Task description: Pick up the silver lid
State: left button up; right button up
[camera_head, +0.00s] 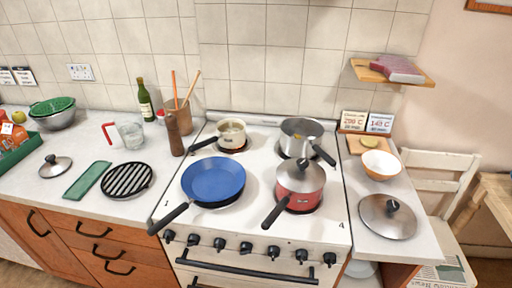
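Three silver lids with dark knobs are in view. A large silver lid (376,226) lies flat on the right counter, in front of a bowl. A small silver lid (47,171) lies on the left counter, left of a green board. A third silver lid (291,180) sits on the red saucepan (299,206) at the front right of the stove. I cannot tell which one the task names. Neither of my grippers shows in the head view.
The white stove (257,221) also holds a blue frying pan (213,178), a cream pot (231,134) and a steel pot (301,130). Pan handles stick out frontward. A white-orange bowl (381,164) stands behind the large lid. A black grate (127,180) lies on the left counter.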

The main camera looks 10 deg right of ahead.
aim_at(53, 166)
jog(key=k+l+u, duration=0.25)
jog(key=l, duration=0.2)
jog(key=k+l+u, duration=0.1)
jog(key=l+u, duration=0.15)
jog(key=l, duration=0.2)
jog(key=k+l+u, duration=0.25)
jog(key=l, duration=0.15)
jog(key=k+l+u, duration=0.25)
jog(key=i+j, duration=0.35)
jog(key=i+j+z, duration=0.15)
jog(key=i+j, duration=0.55)
jog(key=i+j+z, duration=0.1)
jog(key=i+j, duration=0.2)
jog(key=j, duration=0.15)
jog(key=i+j, duration=0.3)
jog(key=j, duration=0.15)
jog(key=i+j+z, duration=0.15)
jog(key=i+j, duration=0.5)
jog(key=j, duration=0.2)
jog(key=i+j+z, duration=0.1)
jog(key=i+j, duration=0.15)
jog(key=j, duration=0.2)
jog(key=z, duration=1.25)
